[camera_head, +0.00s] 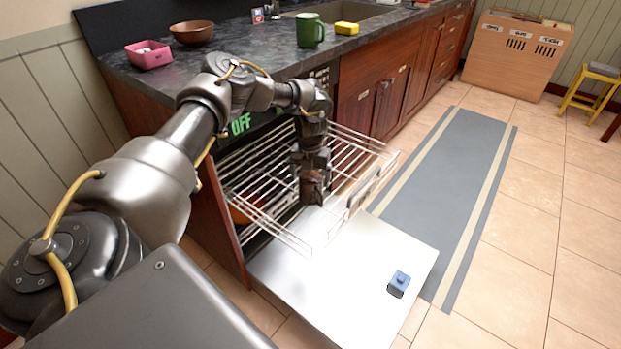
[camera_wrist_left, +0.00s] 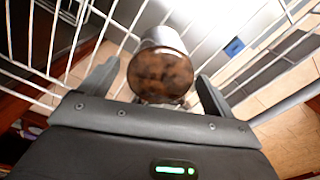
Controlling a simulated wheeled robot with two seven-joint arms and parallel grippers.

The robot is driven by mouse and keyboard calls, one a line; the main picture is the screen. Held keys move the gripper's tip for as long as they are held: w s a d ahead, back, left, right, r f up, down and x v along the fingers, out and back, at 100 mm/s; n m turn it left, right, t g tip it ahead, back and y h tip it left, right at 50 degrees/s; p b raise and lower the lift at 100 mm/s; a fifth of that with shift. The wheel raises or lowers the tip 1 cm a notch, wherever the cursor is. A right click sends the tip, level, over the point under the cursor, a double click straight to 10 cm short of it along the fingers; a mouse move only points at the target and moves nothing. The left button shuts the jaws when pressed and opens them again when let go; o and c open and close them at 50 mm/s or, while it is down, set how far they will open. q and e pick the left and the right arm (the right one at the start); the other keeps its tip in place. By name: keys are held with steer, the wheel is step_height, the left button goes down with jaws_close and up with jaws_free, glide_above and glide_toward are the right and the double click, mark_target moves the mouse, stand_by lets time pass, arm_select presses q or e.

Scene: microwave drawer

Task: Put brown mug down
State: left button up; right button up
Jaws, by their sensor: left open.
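The brown mug (camera_head: 312,188) is just below my left gripper (camera_head: 313,168) in the head view, by the pulled-out wire rack. In the left wrist view the mug (camera_wrist_left: 160,73) shows a mottled brown round face and a paler side. It lies between the two spread fingers of my left gripper (camera_wrist_left: 157,84), with a visible gap on the right side. The gripper is open. Wire bars of the rack (camera_head: 352,142) surround the mug; I cannot tell exactly what it rests on. My right gripper is not in view.
The lowered door (camera_head: 335,285) carries a small blue object (camera_head: 399,282). An orange bowl (camera_head: 243,210) sits inside the appliance. The counter (camera_head: 275,55) holds a green mug (camera_head: 310,30), a yellow block (camera_head: 347,28), a brown bowl (camera_head: 192,32) and a pink bowl (camera_head: 148,54).

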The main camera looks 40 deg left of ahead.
arm_select(q)
step_height(320, 180, up, 11)
steer(key=p, duration=0.1)
steer(key=shift+r, duration=0.2)
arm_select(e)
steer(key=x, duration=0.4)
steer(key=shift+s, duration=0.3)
